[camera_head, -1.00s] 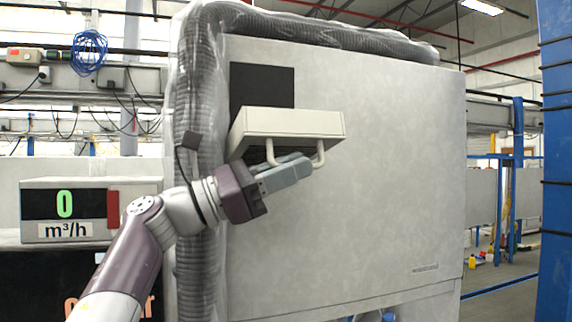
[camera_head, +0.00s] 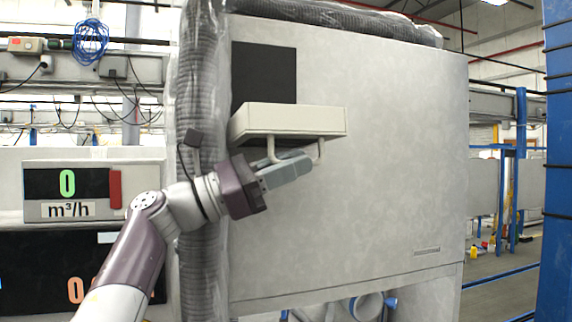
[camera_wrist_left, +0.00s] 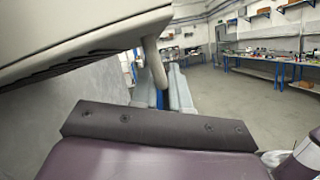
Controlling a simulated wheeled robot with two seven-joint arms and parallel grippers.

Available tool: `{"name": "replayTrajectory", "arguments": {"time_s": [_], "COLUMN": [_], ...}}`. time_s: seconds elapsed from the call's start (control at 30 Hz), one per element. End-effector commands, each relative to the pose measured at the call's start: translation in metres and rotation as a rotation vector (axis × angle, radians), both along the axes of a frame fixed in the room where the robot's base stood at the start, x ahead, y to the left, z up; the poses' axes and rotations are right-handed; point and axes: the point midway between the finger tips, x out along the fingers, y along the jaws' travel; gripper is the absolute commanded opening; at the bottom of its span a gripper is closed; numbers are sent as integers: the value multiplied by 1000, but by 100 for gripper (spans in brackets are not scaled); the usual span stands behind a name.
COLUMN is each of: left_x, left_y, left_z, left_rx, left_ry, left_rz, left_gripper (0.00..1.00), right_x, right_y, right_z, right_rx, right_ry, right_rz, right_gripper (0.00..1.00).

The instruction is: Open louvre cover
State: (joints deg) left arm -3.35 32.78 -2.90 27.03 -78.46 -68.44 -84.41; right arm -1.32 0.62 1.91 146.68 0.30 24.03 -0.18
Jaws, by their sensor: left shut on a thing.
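The louvre cover (camera_head: 290,120) is a cream, box-like flap that sticks out from the front of the large grey cabinet. It stands just below a black panel and has a U-shaped handle (camera_head: 321,152) on its lower front edge. My left gripper (camera_head: 294,168) is shut on the handle, just under the cover. In the left wrist view, the cover's slatted underside (camera_wrist_left: 75,50) fills the upper left, and the handle (camera_wrist_left: 153,70) runs down between the two grey fingers (camera_wrist_left: 165,88). My right gripper is not in view.
The grey cabinet (camera_head: 390,170) stands close behind the gripper. A ribbed hose (camera_head: 197,240) in clear wrap runs up its left side. A display panel (camera_head: 70,190) reading 0 m³/h is at the left. A blue post (camera_head: 556,170) stands at the right edge.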

Motion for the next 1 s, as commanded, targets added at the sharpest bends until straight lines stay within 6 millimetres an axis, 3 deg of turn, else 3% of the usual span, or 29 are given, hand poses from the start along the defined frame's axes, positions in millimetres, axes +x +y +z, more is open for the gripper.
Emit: {"name": "replayTrajectory", "arguments": {"time_s": [0.13,0.2,0.23,0.57,0.67,0.8,1.0], "left_x": [1,1,1,0,-2,-7,-14], "left_y": [-1,-1,-1,4,20,56,97], "left_z": [-2,-2,-1,-4,-15,-31,-44], "left_rx": [3,3,2,0,1,2,3], "left_ry": [3,3,3,1,1,2,3], "left_rz": [-1,-1,-1,1,4,5,2], "left_gripper": [0,31,36,36,36,36,36], "right_x": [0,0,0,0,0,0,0], "right_y": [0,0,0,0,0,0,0], "right_z": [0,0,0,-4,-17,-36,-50], "right_rx": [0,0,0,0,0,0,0], "right_ry": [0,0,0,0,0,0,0], "right_rz": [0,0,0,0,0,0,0], "right_gripper": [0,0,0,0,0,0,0]}}
